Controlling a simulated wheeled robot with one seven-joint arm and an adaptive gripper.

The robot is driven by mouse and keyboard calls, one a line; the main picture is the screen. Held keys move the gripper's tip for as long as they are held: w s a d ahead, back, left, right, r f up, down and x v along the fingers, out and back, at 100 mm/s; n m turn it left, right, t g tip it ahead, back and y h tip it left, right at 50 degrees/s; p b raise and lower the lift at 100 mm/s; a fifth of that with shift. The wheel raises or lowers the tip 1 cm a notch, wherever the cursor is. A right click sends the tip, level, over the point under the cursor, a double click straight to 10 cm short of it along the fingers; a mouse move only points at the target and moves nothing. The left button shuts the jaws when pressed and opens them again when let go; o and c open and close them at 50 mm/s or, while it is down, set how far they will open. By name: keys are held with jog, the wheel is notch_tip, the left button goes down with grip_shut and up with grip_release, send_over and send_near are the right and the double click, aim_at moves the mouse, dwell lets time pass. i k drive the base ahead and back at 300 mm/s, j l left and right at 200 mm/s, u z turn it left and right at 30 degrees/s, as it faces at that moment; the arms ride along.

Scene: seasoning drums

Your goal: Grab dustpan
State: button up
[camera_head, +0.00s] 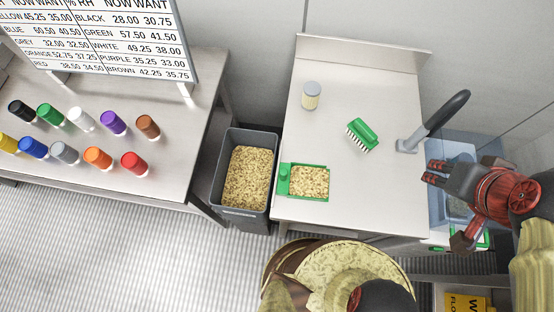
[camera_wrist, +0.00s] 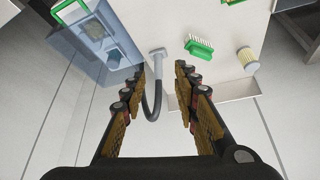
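The green dustpan (camera_head: 283,180) lies on the left front part of the metal worktop, filled with pale tan grains (camera_head: 308,181). In the wrist view only a green sliver at the top edge, probably the dustpan (camera_wrist: 232,2), shows. My gripper (camera_head: 432,172) is over the sink area at the right, well apart from the dustpan. In the wrist view my gripper (camera_wrist: 161,72) has its fingers spread with nothing between them; the tap lies beyond.
A grey tap (camera_head: 420,130) rises beside the sink (camera_head: 438,205). A dark bin (camera_head: 232,214) of grains stands left of the worktop. Coloured drums (camera_head: 98,158) stand on the left table.

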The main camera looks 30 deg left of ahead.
aim_at(300, 181)
jog(key=j+u, duration=0.1)
jog(key=u, duration=0.25)
jog(key=k+j+u, duration=0.1)
jog(key=u, duration=0.3)
jog(key=j+u, duration=0.1)
jog(key=u, duration=0.25)
jog(key=k+z, duration=0.15)
jog(key=z, duration=0.25)
